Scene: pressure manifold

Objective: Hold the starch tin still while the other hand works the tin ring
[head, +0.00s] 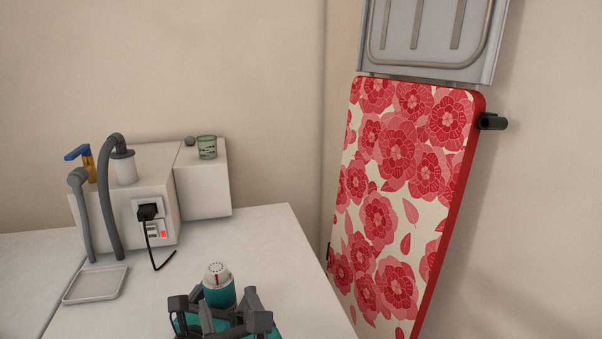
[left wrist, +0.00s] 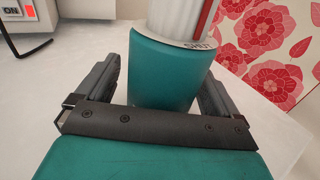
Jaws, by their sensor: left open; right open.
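The starch tin (head: 219,294) stands upright on the white counter, a teal body with a white top. The tin ring (head: 216,272) is the white band at its top, with a red mark. In the left wrist view, the teal tin (left wrist: 165,70) is between the two dark fingers, and the white ring (left wrist: 180,22) shows a red stripe and lettering, cut off by the frame's top. My left gripper (head: 222,306) is open, its fingers on either side of the tin with gaps visible. It hides the tin's lower part in the head view. My right gripper is not in view.
A shallow grey tray (head: 95,284) lies on the counter (head: 262,238) at left. Behind it is a white box unit (head: 152,168) with grey hoses, a black plug and a green cup (head: 207,147). A floral ironing board (head: 395,200) stands against the right wall.

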